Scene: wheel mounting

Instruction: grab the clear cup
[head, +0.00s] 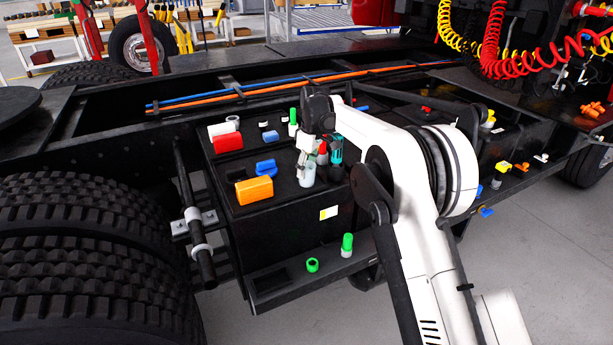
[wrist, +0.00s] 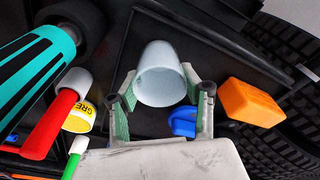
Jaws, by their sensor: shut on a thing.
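The clear cup (head: 306,177) is pale and translucent, on the black box top near its front edge in the head view. In the wrist view the cup (wrist: 160,68) sits between the two fingers with its open mouth facing the camera. My gripper (head: 305,158) reaches down to the cup from above; in the wrist view my gripper (wrist: 162,92) is shut on the cup, one finger on each side. I cannot tell whether the cup's base touches the box top.
Close to the cup stands a teal-and-black tool (wrist: 35,65), with a red-handled object (wrist: 64,105) nearby. An orange block (head: 254,190), a blue piece (head: 266,166) and a red block (head: 228,142) lie to the left. Green parts (head: 347,242) stand on the lower step.

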